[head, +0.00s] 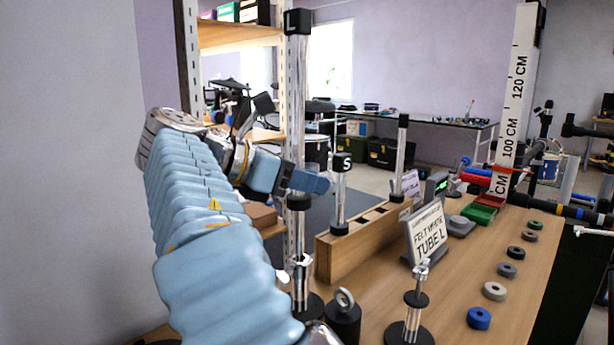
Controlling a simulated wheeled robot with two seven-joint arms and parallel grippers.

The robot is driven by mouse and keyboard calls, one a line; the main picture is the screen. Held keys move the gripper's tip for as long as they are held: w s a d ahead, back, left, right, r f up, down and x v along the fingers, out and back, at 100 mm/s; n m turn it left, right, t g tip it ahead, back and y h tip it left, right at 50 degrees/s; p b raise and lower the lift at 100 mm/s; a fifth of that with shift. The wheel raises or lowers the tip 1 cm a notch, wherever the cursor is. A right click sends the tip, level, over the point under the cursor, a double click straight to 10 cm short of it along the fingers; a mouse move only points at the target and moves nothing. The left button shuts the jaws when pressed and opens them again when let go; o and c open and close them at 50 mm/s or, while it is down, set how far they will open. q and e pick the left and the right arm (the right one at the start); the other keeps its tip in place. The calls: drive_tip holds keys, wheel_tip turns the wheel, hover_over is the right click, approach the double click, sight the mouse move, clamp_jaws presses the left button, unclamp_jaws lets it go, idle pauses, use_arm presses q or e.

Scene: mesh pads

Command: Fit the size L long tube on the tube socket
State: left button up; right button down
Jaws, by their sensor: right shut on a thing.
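The long tube (299,85) is clear, with a black cap marked L at the top and a black collar (298,202) lower down. It stands upright. My right gripper (299,181) is shut on it just above the collar. Below the collar, in line with the tube in this view, is a metal-topped stand (301,268) on a round black base. I cannot tell whether the tube touches it. A similar stand (416,298) with a black disc is at the front centre. I cannot tell which is the tube socket. My left gripper is not in view.
A short tube marked S (340,195) and another tube (401,150) stand in a wooden rack (352,246). Several rings, including a blue one (479,318), line the right. A black ringed weight (344,318) is near the front.

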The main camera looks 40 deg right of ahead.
drive_tip(key=shift+f+b, duration=0.75)
drive_tip(key=shift+f, duration=0.55)
drive_tip(key=shift+f+b, duration=1.3)
drive_tip(key=shift+f, duration=0.6)
drive_tip(key=c, duration=0.9)
unclamp_jaws()
drive_tip(key=shift+o, duration=0.2)
drive_tip(key=p+v, duration=0.4)
drive_tip(key=v, duration=0.9)
drive_tip(key=shift+a, duration=0.35)
